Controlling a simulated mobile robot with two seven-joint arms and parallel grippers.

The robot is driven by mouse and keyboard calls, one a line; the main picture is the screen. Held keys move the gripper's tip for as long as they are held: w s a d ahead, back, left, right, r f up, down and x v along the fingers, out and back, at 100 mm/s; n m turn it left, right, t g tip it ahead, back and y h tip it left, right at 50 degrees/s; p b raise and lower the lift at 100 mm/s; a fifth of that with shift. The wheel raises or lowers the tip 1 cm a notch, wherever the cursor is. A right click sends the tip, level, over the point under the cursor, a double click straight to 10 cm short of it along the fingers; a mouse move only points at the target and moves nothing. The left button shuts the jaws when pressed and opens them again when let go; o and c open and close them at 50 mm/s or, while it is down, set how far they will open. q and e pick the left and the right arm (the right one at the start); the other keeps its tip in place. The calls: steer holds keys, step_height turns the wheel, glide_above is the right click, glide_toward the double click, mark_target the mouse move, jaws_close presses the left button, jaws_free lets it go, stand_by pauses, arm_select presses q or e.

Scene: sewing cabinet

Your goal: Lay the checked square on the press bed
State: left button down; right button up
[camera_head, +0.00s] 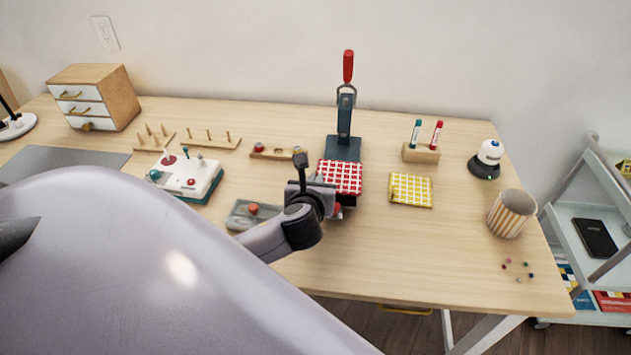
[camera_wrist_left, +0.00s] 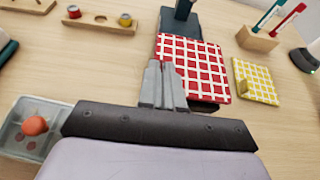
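The red-and-white checked square (camera_head: 341,177) lies flat at the front of the dark press (camera_head: 343,148), which has a red upright handle. It also shows in the left wrist view (camera_wrist_left: 195,68), over the press's dark base, most of which it hides. I cannot tell whether it rests on the bed or is held just above it. My left gripper (camera_head: 312,186) is at the square's left edge. In the left wrist view its fingers (camera_wrist_left: 161,64) are close together over that edge and look shut on it. My right gripper is not in view.
A yellow checked square (camera_head: 410,190) lies right of the press. A marker holder (camera_head: 421,153), a striped cup (camera_head: 511,214) and small beads stand farther right.

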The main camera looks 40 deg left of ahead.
arm_select(q)
steer(key=shift+f+p, duration=0.4)
steer(key=shift+p, duration=0.25)
stand_by(1.0)
steer(key=c, duration=1.2)
jaws_free()
steer(key=v, duration=0.7)
steer(key=shift+s, duration=0.1)
